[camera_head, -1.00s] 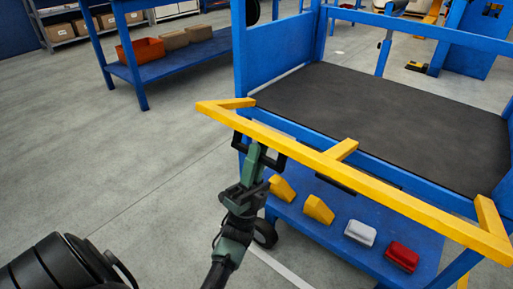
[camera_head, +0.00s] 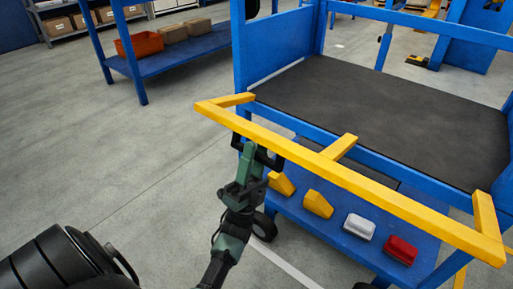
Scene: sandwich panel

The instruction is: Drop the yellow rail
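The yellow rail (camera_head: 330,171) runs across the near side of a blue cart. Its short end arms and middle bar point back toward the cart. My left gripper (camera_head: 258,147) is at the underside of the rail, near its left end. Its black fingers are spread apart along the rail, and their tips meet or pass behind its lower edge. I cannot tell whether they touch it. My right gripper is not in view.
The cart has a dark top (camera_head: 385,120) and a lower blue shelf (camera_head: 335,232) with yellow wedges (camera_head: 317,204), a white box (camera_head: 358,227) and a red box (camera_head: 400,250). A blue bench (camera_head: 185,58) stands behind left. The floor at left is clear.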

